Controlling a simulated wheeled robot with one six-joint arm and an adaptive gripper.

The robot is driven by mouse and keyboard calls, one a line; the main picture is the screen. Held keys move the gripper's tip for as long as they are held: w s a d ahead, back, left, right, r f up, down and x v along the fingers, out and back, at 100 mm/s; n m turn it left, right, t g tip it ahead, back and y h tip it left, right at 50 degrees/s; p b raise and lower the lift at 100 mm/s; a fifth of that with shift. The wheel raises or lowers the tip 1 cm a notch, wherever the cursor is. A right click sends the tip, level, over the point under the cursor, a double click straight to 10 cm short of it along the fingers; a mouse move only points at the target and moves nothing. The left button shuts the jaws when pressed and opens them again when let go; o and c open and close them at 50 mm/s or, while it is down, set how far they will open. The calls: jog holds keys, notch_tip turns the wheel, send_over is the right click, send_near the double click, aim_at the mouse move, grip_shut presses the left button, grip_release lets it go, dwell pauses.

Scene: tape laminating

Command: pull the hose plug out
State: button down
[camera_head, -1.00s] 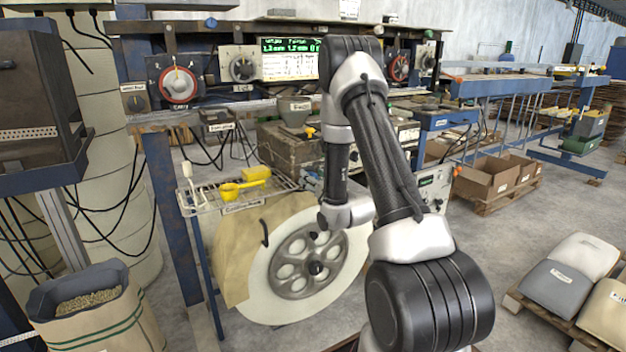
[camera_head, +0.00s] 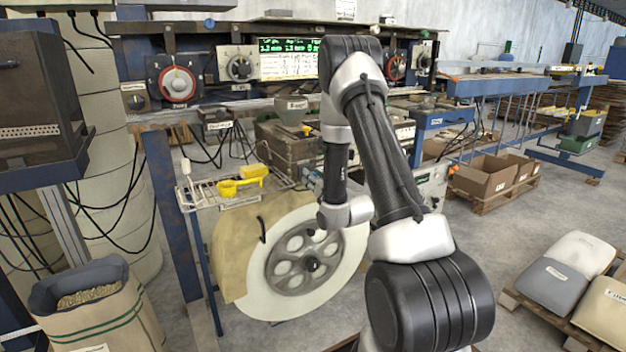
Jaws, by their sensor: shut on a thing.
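My arm reaches down from the upper middle of the head view, and its wrist (camera_head: 346,212) hangs in front of the right part of a large pale reel. My gripper is not visible; it appears hidden behind the wrist. I cannot make out the hose plug or a hose at the wrist, so whether anything is held does not show. Dark cables (camera_head: 212,150) hang under the machine panel, but none can be told as the plug's hose.
The pale reel (camera_head: 345,262) with a grey spoked hub stands below a wire shelf holding a yellow scoop (camera_head: 232,187). A sack of pellets (camera_head: 100,310) stands at lower left. Cartons (camera_head: 484,177) and sacks (camera_head: 572,268) lie on pallets at right. Grey floor is open between.

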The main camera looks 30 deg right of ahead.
jog(key=c, duration=1.1)
grip_release()
jog(key=shift+s, duration=0.1)
jog(key=s, duration=0.7)
jog(key=shift+s, duration=0.25)
jog(key=shift+f, duration=0.1)
